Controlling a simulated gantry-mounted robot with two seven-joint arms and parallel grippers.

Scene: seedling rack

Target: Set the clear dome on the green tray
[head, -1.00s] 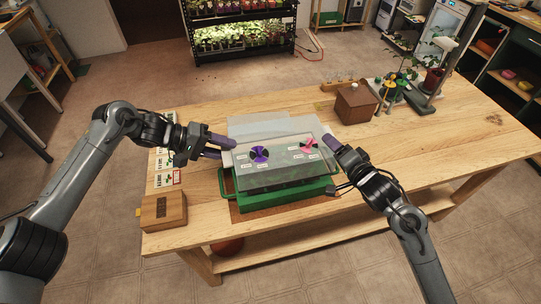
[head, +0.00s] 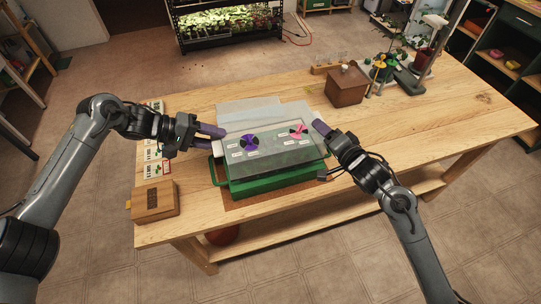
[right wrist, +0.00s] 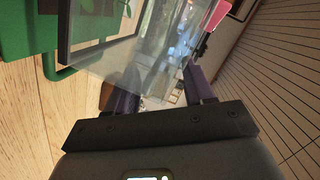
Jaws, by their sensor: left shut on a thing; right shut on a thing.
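The clear dome (head: 274,152) is a see-through box-shaped cover with a purple round vent (head: 249,142) and a pink one (head: 298,131) on top. It is over the green tray (head: 274,185), roughly lined up with it; I cannot tell whether the rims touch. My left gripper (head: 214,143) is shut on the dome's left end. My right gripper (head: 320,151) is shut on its right end. In the right wrist view the dome's wall (right wrist: 135,66) runs between my right fingers (right wrist: 160,92), with the green tray (right wrist: 25,35) at upper left.
A pale translucent sheet-like thing (head: 262,112) lies behind the tray. A wooden box (head: 155,200) stands at the table's left front. A brown box (head: 347,86) and plant stands (head: 410,75) are at the back right. The table's right part is clear.

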